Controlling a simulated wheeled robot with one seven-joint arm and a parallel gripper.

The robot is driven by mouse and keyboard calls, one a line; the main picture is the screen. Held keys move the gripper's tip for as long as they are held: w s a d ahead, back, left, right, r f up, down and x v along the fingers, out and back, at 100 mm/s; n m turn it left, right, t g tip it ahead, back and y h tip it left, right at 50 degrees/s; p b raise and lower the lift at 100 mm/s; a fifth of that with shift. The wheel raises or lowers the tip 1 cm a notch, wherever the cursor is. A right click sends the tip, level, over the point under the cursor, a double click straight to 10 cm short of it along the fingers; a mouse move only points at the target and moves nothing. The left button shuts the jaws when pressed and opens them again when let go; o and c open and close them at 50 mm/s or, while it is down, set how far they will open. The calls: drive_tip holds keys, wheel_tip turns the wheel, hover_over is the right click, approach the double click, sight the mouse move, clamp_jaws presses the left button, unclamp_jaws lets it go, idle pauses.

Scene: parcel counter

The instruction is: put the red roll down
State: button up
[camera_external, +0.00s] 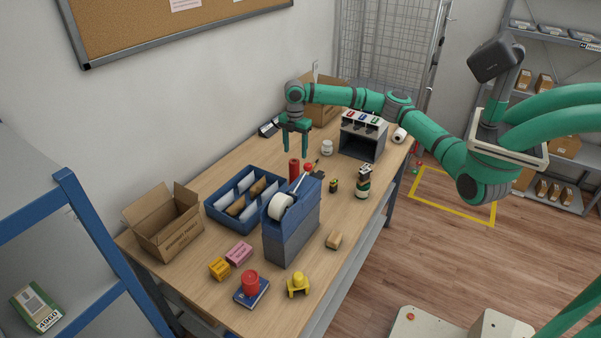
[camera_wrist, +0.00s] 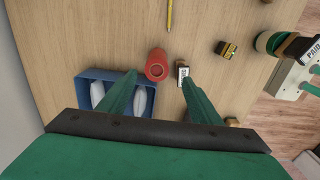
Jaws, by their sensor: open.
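The red roll (camera_external: 294,171) stands upright on the wooden table, just behind the blue divided tray (camera_external: 217,217). In the wrist view the red roll (camera_wrist: 156,67) shows its round end with a dark centre, near the gap between my fingertips. My gripper (camera_external: 296,153) points down above the roll, fingers apart and nothing held between them. In the wrist view my gripper (camera_wrist: 160,76) is also open, with the tray (camera_wrist: 84,74) by its left finger. The roll's foot is partly hidden in the external view.
A grey-blue box with a white tape roll (camera_external: 281,202) stands in front of the roll. A small labelled item (camera_wrist: 183,72) lies close to the right finger.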

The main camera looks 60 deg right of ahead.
sight(294, 161)
drive_tip(key=shift+w+f, duration=0.15)
drive_tip(key=shift+f, duration=1.8)
drive_tip(key=shift+w+f, duration=0.15)
drive_tip(key=shift+f, duration=1.8)
clamp_jaws()
